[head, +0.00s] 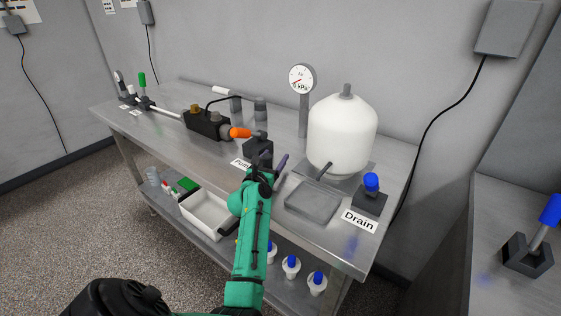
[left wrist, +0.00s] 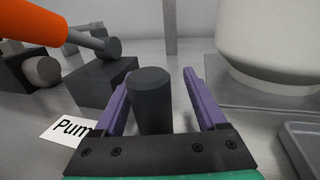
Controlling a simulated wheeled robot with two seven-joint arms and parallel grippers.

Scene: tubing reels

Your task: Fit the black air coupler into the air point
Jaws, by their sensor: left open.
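My left gripper (head: 271,166) is open, with its two purple fingers reaching over the bench near the label reading "Pum…". In the left wrist view a black upright cylinder (left wrist: 151,98), which looks like the black air coupler, stands between the open fingers (left wrist: 163,98). A gap shows on its right; its left side is close to the left finger. Its lower end is hidden by the gripper. A dark block (head: 258,148) is just beyond the gripper. I cannot tell for sure which fitting is the air point. My right gripper is not in view.
A white tank (head: 342,133) stands right of the gripper, with a gauge (head: 301,79) behind. A shallow grey tray (head: 313,201) and a blue-topped block labelled Drain (head: 369,196) are at front right.

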